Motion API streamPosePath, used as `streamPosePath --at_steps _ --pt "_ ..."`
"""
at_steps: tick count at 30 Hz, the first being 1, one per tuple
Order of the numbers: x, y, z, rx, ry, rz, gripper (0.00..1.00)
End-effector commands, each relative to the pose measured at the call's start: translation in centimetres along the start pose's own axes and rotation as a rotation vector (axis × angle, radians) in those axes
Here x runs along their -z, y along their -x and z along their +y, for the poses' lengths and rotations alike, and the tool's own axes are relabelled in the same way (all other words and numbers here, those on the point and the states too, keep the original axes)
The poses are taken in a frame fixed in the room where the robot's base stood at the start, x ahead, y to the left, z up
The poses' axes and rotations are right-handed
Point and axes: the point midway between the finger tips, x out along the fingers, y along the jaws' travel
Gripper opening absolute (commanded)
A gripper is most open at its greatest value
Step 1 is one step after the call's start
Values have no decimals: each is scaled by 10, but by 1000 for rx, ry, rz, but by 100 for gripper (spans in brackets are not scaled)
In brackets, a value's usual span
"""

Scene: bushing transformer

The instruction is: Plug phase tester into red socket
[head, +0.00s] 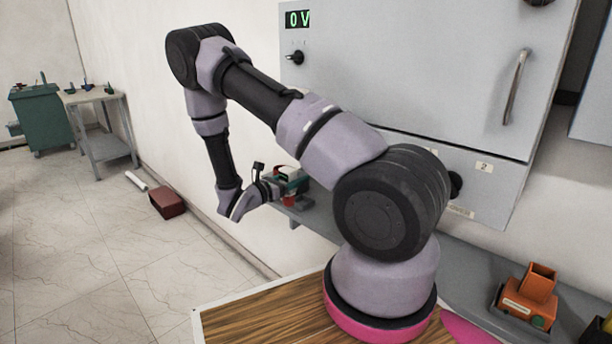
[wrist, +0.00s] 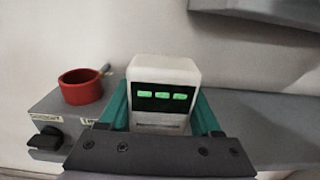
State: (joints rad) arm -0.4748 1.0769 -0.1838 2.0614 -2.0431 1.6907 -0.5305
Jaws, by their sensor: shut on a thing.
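A white boxy device with a dark screen showing green dashes, which I take as the phase tester (wrist: 165,72), sits between the teal fingers of my gripper (wrist: 160,105) in the wrist view. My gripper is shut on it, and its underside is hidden. A red round open cup, likely the red socket (wrist: 82,90), stands on a grey box to the left, apart from the tester. In the head view my gripper (head: 290,180) is beside the wall shelf. A small red part shows just below it, too small to make out.
The grey box has a black knob (wrist: 45,140) and labels. A grey shelf (wrist: 265,105) runs along the wall. An orange device (head: 530,295) sits at right. The floor at left is mostly open.

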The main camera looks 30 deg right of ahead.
Motion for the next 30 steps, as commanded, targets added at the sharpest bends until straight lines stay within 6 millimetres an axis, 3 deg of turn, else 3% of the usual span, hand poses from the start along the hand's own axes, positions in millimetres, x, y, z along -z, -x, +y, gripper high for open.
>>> streamPosePath --at_steps 1,6,12,18,30 --pt "0 17 2 -7 0 0 0" --pt "0 64 1 -5 -2 0 0" --pt "0 100 1 -4 -2 0 0" --pt "-5 115 0 -1 -1 -1 0" --pt "-37 117 1 0 -2 -1 0"
